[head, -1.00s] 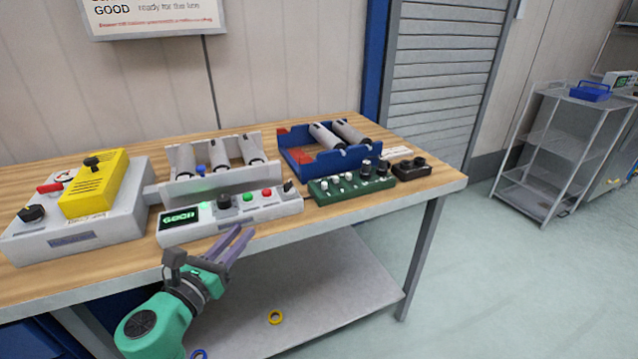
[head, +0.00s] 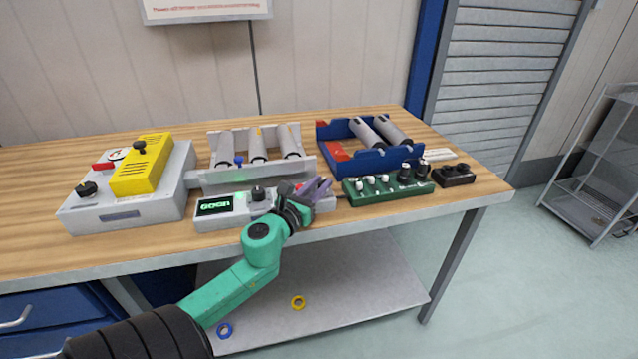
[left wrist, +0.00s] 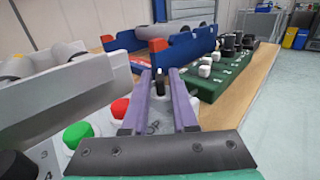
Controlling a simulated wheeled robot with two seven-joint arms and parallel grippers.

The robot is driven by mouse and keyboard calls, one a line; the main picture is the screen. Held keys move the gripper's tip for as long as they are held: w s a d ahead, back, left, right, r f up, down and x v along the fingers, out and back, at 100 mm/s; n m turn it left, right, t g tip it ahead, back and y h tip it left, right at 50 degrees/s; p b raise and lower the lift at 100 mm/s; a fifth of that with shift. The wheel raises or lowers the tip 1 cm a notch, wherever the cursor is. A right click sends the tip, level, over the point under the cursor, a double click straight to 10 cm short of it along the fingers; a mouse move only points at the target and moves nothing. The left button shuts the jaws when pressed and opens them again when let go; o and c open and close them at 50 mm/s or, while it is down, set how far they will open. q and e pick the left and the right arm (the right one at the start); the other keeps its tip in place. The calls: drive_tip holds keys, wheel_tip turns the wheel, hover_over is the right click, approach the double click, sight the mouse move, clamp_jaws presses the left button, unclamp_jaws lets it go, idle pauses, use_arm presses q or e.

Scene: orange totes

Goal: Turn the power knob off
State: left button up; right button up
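The white control panel (head: 235,222) has a lit green display (head: 214,206), a black knob (head: 258,193) and, in the left wrist view, green (left wrist: 77,134) and red (left wrist: 120,107) buttons. At its right end, a small dark knob or switch (left wrist: 158,82) shows between my left gripper's fingers in the left wrist view. No label shows which knob is the power knob. My left gripper (head: 325,186) has purple fingers and is over the panel's right end. Its fingers are apart on both sides of that dark knob; I cannot tell whether they touch it. My right gripper is out of view.
A grey box with a yellow cover (head: 142,165) and black knobs stands at left. Behind the panel is a grey rack (head: 215,183) with cylinders. A blue tray (head: 375,162), a green knob box (head: 390,190) and a small black box (head: 455,175) are to the right.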

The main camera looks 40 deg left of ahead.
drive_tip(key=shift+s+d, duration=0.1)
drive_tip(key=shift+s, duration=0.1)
use_arm(q)
clamp_jaws()
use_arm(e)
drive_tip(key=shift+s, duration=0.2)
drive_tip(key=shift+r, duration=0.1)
